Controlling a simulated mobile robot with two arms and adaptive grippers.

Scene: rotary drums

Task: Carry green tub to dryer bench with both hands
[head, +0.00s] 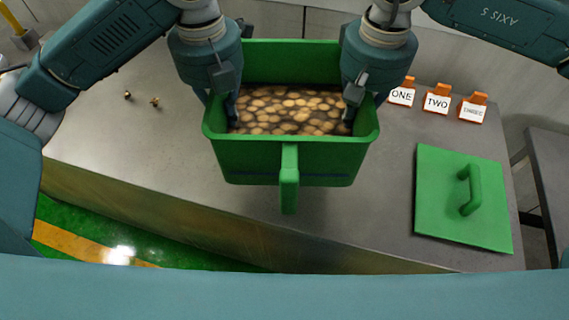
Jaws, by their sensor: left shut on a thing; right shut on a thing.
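The green tub (250,165) is in the middle of the head view, filled with round brownish pieces (290,108). A green handle (289,180) sticks out from its near wall. My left gripper (229,108) is shut on the tub's left side, and my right gripper (354,105) is shut on its right side. The fingertips are partly hidden by the rim and the gripper bodies. The tub looks level, over the grey bench (140,160); I cannot tell for sure how far it is above the top. I cannot tell whether this bench is the dryer bench.
A green lid with a handle (440,205) lies on the bench at the right. Two small brass pieces (154,102) lie at the left. Another table (552,175) stands at the right edge.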

